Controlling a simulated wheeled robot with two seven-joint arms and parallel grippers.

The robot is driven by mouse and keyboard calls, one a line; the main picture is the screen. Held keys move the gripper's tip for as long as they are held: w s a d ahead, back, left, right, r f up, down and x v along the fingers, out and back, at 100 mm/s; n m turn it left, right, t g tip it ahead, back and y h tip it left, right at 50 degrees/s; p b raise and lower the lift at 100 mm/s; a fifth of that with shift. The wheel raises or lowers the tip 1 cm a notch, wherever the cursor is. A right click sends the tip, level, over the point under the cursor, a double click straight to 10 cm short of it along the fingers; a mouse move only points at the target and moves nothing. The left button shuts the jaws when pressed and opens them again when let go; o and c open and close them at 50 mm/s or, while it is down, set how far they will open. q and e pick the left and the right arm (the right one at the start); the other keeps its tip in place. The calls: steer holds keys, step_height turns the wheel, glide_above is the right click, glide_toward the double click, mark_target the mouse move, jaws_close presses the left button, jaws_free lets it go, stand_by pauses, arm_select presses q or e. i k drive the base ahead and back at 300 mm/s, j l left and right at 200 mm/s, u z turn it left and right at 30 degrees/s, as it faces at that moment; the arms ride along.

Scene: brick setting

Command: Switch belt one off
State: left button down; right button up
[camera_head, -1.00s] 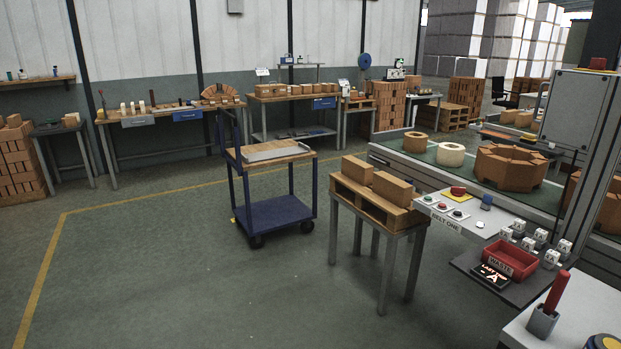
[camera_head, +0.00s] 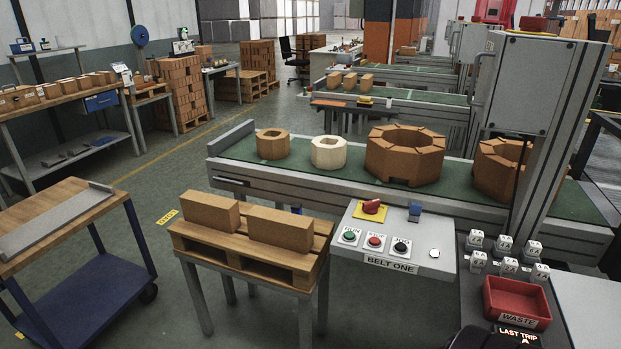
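The light grey control panel (camera_head: 432,234) labelled BELT ONE stands in front of the belt, right of centre. It has a green button (camera_head: 349,236), a red button (camera_head: 375,241) and a black button or switch (camera_head: 400,246) in a row, on small white plates with lettering that is hard to read. Behind them is a red knob (camera_head: 372,207) on a yellow plate, with a blue part (camera_head: 415,210) to its right. Belt one (camera_head: 305,169) is green and carries brick-coloured rings (camera_head: 405,155) and a pale ring (camera_head: 328,152). Neither gripper is in view.
A pallet stand (camera_head: 250,268) with two brick blocks is left of the panel. White labelled cubes (camera_head: 505,243) and a red WASTE bin (camera_head: 517,301) are to its right. A trolley (camera_head: 75,240) stands at left. A dark shape at the bottom right edge is unclear.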

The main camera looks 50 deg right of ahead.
mark_target(371, 207)
steer(key=i, duration=2.05)
steer(key=z, duration=3.75)
steer(key=j, duration=0.1)
